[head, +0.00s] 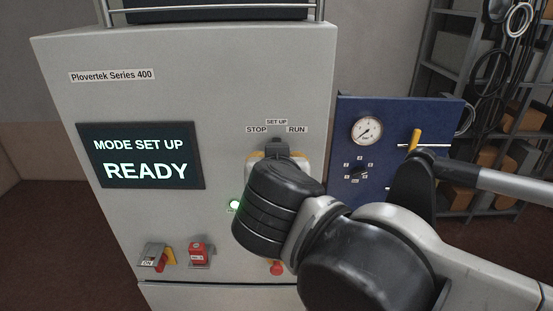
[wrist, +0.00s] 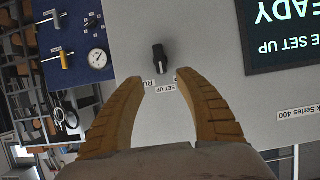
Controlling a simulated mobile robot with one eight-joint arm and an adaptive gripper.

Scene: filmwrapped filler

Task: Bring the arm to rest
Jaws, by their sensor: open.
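My arm reaches up to the front of the grey Plovertek cabinet (head: 233,62). In the wrist view, which is upside down, my gripper (wrist: 160,80) is open and its two tan fingers stand apart with nothing between them. A black selector knob (wrist: 160,56) is on the panel just beyond the fingertips; I see no contact. Its white mark points toward the SET UP label (wrist: 166,88).
The display (head: 141,157) reads MODE SET UP, READY. A blue panel (head: 385,108) with gauge (head: 367,130) and yellow-handled lever (head: 415,140) stands right, close to my arm.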

